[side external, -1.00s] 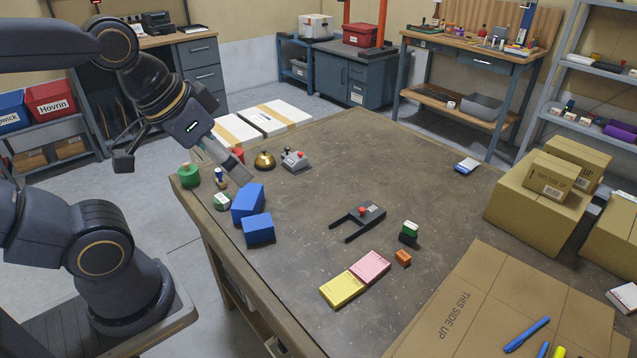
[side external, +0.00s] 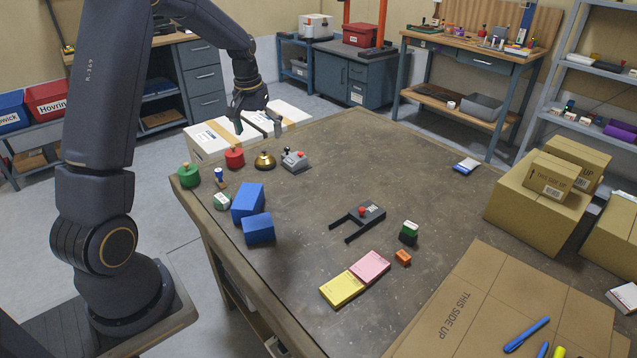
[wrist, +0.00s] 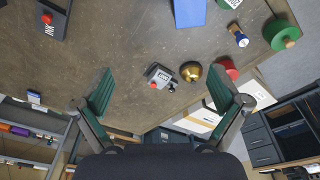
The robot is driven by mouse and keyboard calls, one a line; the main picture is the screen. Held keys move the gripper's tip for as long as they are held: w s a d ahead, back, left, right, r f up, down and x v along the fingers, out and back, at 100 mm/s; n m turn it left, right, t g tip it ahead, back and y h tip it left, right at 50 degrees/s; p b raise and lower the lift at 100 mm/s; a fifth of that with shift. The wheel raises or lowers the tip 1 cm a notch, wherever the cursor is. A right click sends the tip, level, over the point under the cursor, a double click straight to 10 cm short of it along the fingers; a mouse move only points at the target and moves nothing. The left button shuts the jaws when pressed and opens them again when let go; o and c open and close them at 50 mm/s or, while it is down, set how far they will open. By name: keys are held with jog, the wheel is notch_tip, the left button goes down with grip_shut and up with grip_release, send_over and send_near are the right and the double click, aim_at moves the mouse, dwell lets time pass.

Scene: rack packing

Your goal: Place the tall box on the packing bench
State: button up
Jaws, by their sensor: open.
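Two plain blue boxes stand close together on the brown bench (side external: 310,250), near its left edge in the side view. The rear blue box (side external: 247,203) looks the taller; the front blue box (side external: 258,230) is lower. My gripper (side external: 258,126) is open and empty. It hangs above the far left corner of the bench, behind and apart from the blue boxes. Its two green-padded fingers show wide apart in the wrist view (wrist: 160,74).
A green weight (side external: 188,175), red weight (side external: 234,157), brass bell (side external: 264,161) and grey switch box (side external: 294,160) line the bench's far left. A forked black tool (side external: 360,220) and sticky pads (side external: 355,278) lie mid-bench. Cartons (side external: 535,205) fill the right. The back middle is clear.

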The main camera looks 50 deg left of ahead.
jog(key=n+g, duration=0.1)
send_over(247, 196)
notch_tip(247, 196, down, 9)
jog(key=shift+h, duration=0.4)
jog(key=f, duration=0.9)
jog(key=shift+w+a+f, duration=0.2)
jog(key=shift+f, duration=0.05)
notch_tip(247, 196, down, 6)
jog(key=shift+s+d+r, duration=0.1)
jog(key=shift+d+r, duration=0.05)
